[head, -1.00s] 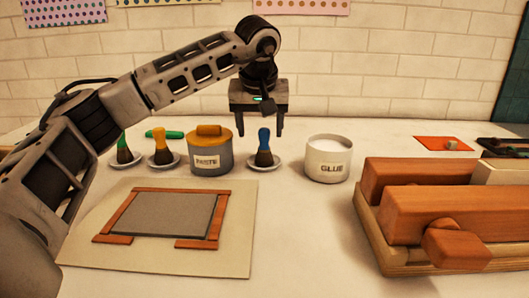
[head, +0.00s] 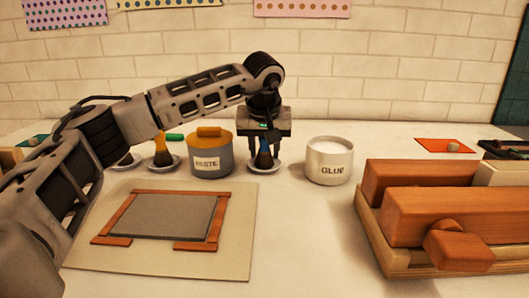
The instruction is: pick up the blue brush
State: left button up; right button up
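The blue brush (head: 263,157) stands upright with its dark bristles down on a small white saucer (head: 264,169), between the paste pot and the glue pot. Its handle is in shadow and its top is hidden under the gripper. My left gripper (head: 264,149) is directly above and around the handle, pointing down. Its two fingers stand apart, one on each side of the brush, with gaps showing; it looks open. My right gripper is not in view.
The yellow brush (head: 162,153) stands farther left. A framed grey panel (head: 166,215) lies in front; a wooden press (head: 437,213) fills the right.

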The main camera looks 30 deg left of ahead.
pick_arm(q)
notch_tip(320, 180, up, 3)
jog(key=shift+r+p, duration=0.1)
jog(key=shift+p, duration=0.2)
jog(key=s+d+r, duration=0.8)
jog(key=d+r, duration=0.2)
jog(key=d, duration=0.1)
jog(key=shift+d, duration=0.3)
jog(key=shift+f, duration=0.1)
dwell(1.2)
